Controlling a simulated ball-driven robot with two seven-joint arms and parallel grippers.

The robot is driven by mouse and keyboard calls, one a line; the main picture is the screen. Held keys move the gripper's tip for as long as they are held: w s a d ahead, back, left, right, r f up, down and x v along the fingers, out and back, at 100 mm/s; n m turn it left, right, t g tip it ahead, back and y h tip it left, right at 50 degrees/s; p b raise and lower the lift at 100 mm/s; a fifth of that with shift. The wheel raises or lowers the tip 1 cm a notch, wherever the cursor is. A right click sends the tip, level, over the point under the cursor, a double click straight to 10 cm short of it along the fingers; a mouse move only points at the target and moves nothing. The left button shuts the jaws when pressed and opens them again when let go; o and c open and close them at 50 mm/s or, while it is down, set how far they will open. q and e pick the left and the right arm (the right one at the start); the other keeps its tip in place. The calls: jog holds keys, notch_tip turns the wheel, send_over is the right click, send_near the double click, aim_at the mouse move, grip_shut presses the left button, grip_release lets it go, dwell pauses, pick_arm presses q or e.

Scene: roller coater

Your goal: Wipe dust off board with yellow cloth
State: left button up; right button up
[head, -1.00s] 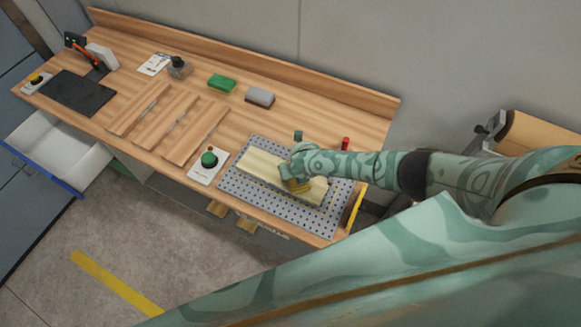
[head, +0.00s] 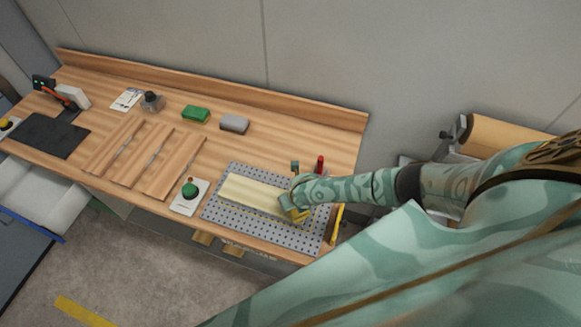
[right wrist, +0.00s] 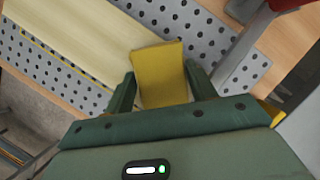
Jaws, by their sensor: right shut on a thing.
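The pale wooden board (head: 250,193) lies on a grey perforated plate (head: 225,213) at the right part of the bench. My right gripper (head: 293,210) is at the board's right end, shut on the yellow cloth (right wrist: 160,72). In the right wrist view the fingers of my right gripper (right wrist: 159,88) hold the cloth between them, and the cloth overlaps the right end of the board (right wrist: 75,40). I cannot tell whether the cloth presses on the board. No dust can be made out. My left gripper is not in view.
A red object (head: 319,165) stands behind my right gripper. A yellow bar (head: 337,224) edges the bench's right end.

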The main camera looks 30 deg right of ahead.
jog(key=shift+s, duration=0.1)
notch_tip(320, 180, up, 6)
jog(key=p, duration=0.6)
jog(key=shift+r, duration=1.5)
